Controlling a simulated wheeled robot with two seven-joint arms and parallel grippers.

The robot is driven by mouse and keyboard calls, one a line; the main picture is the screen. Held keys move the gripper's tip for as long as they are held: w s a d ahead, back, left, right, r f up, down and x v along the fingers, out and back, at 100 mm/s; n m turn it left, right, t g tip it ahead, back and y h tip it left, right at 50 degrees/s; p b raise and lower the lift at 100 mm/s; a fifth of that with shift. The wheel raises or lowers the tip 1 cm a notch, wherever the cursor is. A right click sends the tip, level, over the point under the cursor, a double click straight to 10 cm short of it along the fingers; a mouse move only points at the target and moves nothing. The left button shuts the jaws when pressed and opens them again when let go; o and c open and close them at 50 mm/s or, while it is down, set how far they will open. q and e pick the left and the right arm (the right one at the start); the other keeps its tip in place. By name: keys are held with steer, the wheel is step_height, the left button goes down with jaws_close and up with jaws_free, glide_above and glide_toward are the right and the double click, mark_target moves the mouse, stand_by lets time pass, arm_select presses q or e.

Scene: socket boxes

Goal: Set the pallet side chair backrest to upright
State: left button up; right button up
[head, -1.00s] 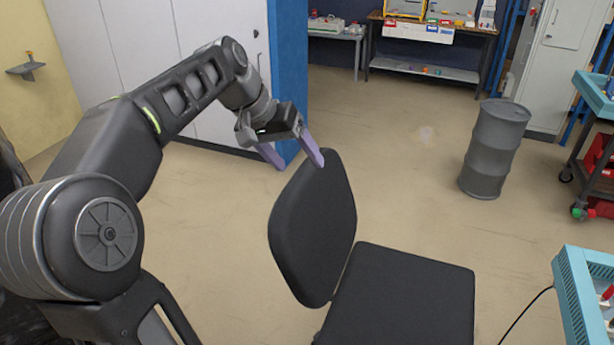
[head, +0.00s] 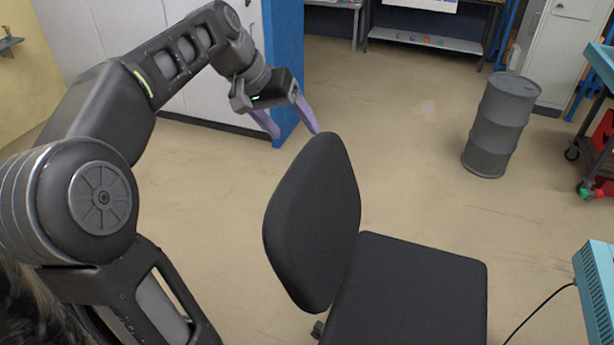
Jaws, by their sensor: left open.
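The black chair's backrest (head: 312,222) stands in the middle of the head view, with its flat seat (head: 408,290) to the right of it. The backrest looks tilted, its top edge rounded. My left gripper (head: 292,130) is open, its two purple fingers pointing down and right. The nearer fingertip is close to the top edge of the backrest; I cannot tell whether it touches. Nothing is between the fingers. The chair's base is mostly hidden below the frame. My right gripper is not in view.
A grey drum (head: 500,124) stands on the open floor at the back right. A teal box (head: 596,290) with a black cable is at the lower right. White cabinets with a blue side panel (head: 284,65) stand behind my left gripper. A shelf bench (head: 425,42) is at the back.

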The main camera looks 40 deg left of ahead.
mark_target(299, 163)
arm_select(q)
steer(key=f+b, duration=0.3)
steer(key=f, duration=0.1)
steer(key=f+b, duration=0.3)
steer(key=f, duration=0.1)
steer(key=shift+w+a+b, duration=0.2)
steer(key=shift+b, duration=0.2)
steer(key=shift+r, duration=0.15)
steer(key=x, duration=0.7)
steer(key=shift+w+d+f, duration=0.1)
steer(key=shift+w+f, duration=0.05)
steer(key=shift+f, duration=0.15)
steer(key=shift+c, duration=0.5)
jaws_close()
steer(key=shift+p, duration=0.3)
